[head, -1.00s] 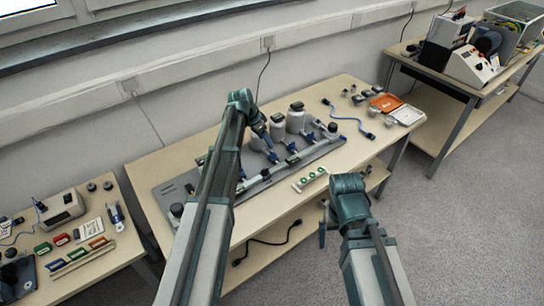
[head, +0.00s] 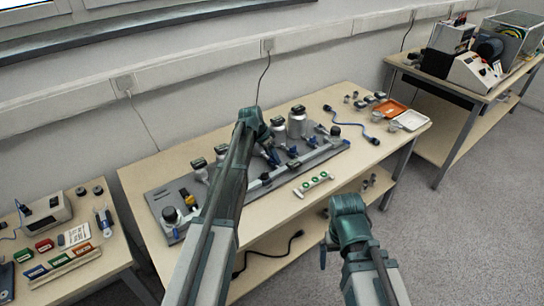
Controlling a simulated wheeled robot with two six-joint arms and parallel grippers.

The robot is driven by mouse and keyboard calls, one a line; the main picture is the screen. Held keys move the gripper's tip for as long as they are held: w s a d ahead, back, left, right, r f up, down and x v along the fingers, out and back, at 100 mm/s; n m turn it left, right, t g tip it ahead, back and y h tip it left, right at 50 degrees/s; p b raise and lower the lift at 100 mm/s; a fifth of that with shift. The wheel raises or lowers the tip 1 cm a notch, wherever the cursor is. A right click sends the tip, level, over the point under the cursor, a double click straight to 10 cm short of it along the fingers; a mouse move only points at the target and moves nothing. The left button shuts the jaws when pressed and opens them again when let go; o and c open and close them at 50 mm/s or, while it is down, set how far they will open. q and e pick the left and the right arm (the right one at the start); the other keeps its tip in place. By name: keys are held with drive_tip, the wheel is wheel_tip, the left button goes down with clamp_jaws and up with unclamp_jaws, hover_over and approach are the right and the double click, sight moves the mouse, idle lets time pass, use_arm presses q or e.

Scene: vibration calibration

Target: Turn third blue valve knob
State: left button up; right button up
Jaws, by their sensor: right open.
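A grey valve panel (head: 172,222) lies on the middle table, with a pipe, gauges and several blue valve knobs along it. Another blue knob (head: 319,142) is further right. My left arm reaches over the panel, and my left gripper (head: 272,156) points down at a blue part of the pipe row. Its fingertips are too small and covered to tell open from shut, or contact. My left arm hides part of the panel. My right gripper (head: 324,252) hangs open in front of the table, away from the panel.
A strip with green round marks (head: 313,184) lies at the table's front edge. A blue cable (head: 350,123), an orange tray (head: 391,109) and a white tray (head: 412,120) lie at right. Side tables flank this one.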

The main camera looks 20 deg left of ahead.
use_arm(q)
clamp_jaws()
drive_tip(key=n, duration=0.1)
drive_tip(key=n+t+y, duration=0.1)
drive_tip(key=n, duration=0.1)
drive_tip(key=shift+s+d+n, duration=0.15)
drive_tip(key=shift+n, duration=0.15)
drive_tip(key=n+y, duration=0.2)
drive_tip(key=n, duration=0.3)
drive_tip(key=shift+d, duration=0.15)
drive_tip(key=n+y, duration=0.1)
drive_tip(key=n, duration=0.1)
drive_tip(key=n+y, duration=0.1)
drive_tip(key=n, duration=0.2)
drive_tip(key=shift+d+g, duration=0.1)
drive_tip(key=shift+g, duration=0.2)
drive_tip(key=shift+n+g+y, duration=0.5)
drive_tip(key=shift+n+y, duration=0.1)
drive_tip(key=shift+n, duration=1.5)
